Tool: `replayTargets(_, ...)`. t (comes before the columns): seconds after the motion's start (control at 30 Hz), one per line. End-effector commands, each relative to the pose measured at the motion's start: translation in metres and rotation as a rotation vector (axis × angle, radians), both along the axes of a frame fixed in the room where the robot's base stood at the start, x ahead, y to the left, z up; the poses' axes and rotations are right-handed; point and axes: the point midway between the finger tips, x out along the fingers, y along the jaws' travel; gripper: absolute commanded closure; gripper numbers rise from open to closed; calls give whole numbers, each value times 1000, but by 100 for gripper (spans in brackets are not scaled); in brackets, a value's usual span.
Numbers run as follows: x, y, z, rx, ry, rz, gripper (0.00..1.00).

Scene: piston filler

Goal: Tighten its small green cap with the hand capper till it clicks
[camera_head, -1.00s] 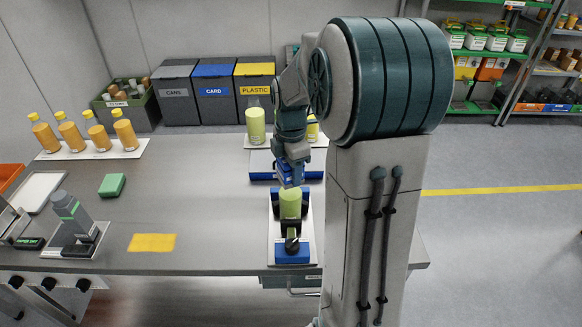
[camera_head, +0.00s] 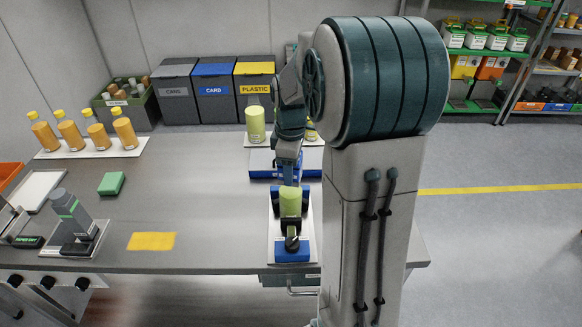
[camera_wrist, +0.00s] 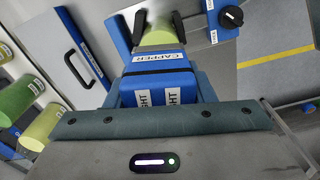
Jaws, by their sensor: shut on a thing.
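My gripper (camera_wrist: 158,92) is shut on the blue hand capper (camera_wrist: 156,61), which carries a white CAPPER label. In the head view my gripper (camera_head: 289,172) points down right above a light green bottle (camera_head: 291,204). The bottle stands upright between black jaws of a blue holder (camera_head: 292,252). In the wrist view the bottle (camera_wrist: 158,37) shows just beyond the capper. The small green cap is hidden in both views, so I cannot tell whether the capper touches it.
A blue-edged station (camera_head: 262,164) and another green bottle (camera_head: 255,124) are behind the holder. Orange bottles (camera_head: 70,134) stand on a white strip at the left. A green sponge (camera_head: 112,184), a yellow cloth (camera_head: 152,241) and a grey bottle (camera_head: 72,212) lie or stand left. The middle-left tabletop is clear.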

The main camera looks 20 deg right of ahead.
Motion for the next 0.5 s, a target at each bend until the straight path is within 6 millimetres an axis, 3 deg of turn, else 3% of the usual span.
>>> replayTargets(0.37,0,0,0,-1,-1,-40,83)
replayTargets(0.5,0,0,0,-1,-1,-138,83)
